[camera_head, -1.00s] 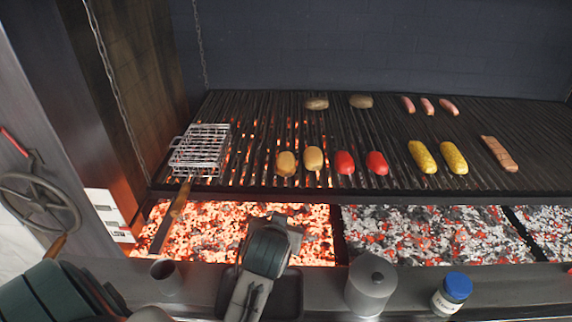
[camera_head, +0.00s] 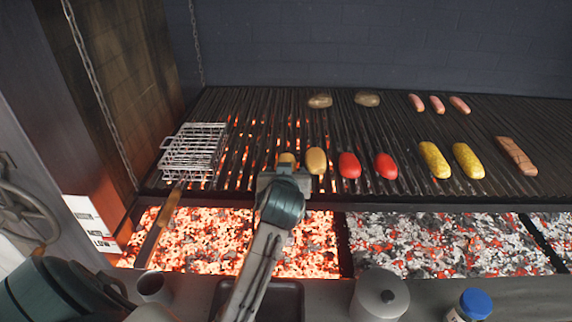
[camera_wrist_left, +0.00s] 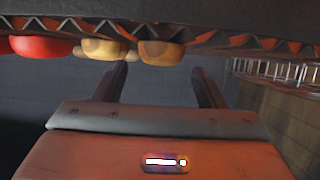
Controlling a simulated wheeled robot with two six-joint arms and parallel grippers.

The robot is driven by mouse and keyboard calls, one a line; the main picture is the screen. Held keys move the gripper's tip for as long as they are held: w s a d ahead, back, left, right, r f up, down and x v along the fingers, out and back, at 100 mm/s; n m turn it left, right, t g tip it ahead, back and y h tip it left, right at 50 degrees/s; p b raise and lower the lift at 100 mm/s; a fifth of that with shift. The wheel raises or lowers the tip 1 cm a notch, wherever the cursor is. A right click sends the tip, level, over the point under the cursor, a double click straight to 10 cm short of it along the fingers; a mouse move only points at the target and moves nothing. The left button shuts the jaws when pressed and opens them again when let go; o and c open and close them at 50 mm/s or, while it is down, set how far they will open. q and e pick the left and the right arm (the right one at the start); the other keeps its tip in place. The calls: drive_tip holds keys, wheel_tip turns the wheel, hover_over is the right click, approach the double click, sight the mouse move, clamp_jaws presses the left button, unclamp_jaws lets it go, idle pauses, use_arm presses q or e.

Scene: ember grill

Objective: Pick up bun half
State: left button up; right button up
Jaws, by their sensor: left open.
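Two tan bun halves lie side by side on the front left part of the grill grate. The left bun half (camera_head: 287,158) is partly hidden behind my left gripper (camera_head: 280,177); the right bun half (camera_head: 316,161) shows whole. In the left wrist view, the left bun half (camera_wrist_left: 161,51) lies beyond the gap between the open fingers (camera_wrist_left: 163,82), and the other bun half (camera_wrist_left: 102,48) is beside it. Nothing is held. I cannot tell whether a finger touches the bun. My right gripper is not in view.
Red pieces (camera_head: 349,165), yellow pieces (camera_head: 434,160) and a brown slab (camera_head: 516,155) lie to the right. Patties (camera_head: 320,101) and sausages (camera_head: 437,104) lie behind. A wire basket (camera_head: 192,152) stands left. Glowing coals (camera_head: 200,240) lie below the grate's front edge.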

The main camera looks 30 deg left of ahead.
use_arm(q)
drive_tip(key=p+x, duration=0.1)
drive_tip(key=x, duration=0.3)
drive_tip(key=shift+w+a+f, duration=0.15)
drive_tip(key=shift+a+f, duration=0.1)
drive_tip(key=shift+d, duration=0.15)
drive_tip(key=c, duration=0.8)
drive_tip(key=shift+o, duration=0.2)
drive_tip(key=shift+r, duration=0.1)
